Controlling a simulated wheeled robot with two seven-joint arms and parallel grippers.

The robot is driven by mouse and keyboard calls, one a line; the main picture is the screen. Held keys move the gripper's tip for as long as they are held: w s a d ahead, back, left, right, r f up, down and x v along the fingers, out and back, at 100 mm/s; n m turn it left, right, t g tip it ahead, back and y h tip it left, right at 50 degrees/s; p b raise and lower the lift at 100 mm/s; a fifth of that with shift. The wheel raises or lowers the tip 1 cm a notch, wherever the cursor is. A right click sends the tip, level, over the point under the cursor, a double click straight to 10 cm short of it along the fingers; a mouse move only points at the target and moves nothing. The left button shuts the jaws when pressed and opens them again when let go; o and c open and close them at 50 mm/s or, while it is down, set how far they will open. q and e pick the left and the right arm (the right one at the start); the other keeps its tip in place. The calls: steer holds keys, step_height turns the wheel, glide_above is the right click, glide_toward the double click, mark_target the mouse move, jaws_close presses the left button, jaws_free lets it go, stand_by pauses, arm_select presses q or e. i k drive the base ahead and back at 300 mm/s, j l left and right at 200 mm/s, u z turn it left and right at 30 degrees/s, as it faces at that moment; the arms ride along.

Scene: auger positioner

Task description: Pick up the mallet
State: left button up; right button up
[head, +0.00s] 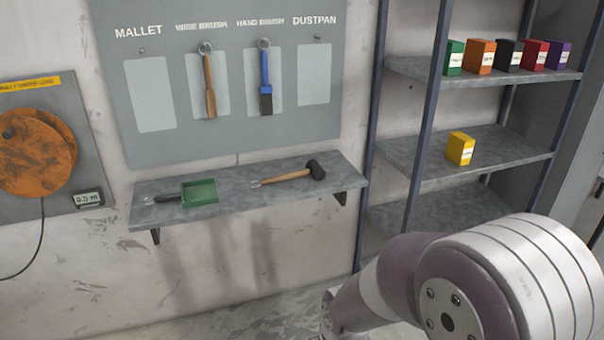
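The mallet (289,177) lies on its side on the grey wall shelf (227,186). It has a wooden handle pointing left, with a pale loop at its end, and a black head at the right, close to the shelf's right end. Nothing touches it except the shelf. One of my arms shows at the lower right, well apart from the mallet, but its gripper is out of the picture. My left gripper is not in view either.
A green dustpan (199,191) lies left of the mallet. Above hangs a tool board (237,140) with a wire brush (209,85) and hand brush (265,80); its mallet and dustpan outlines are empty. A rack (400,155) with several coloured boxes stands at right.

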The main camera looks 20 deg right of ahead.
mark_target(313, 168)
steer(key=i+l+z, duration=0.1)
steer(key=i+l, duration=0.25)
steer(key=i+l+z, duration=0.1)
steer(key=i+l, duration=0.25)
steer(key=i, duration=0.2)
steer(key=i+l+z, duration=0.1)
steer(key=i+l, duration=0.2)
steer(key=i, duration=0.2)
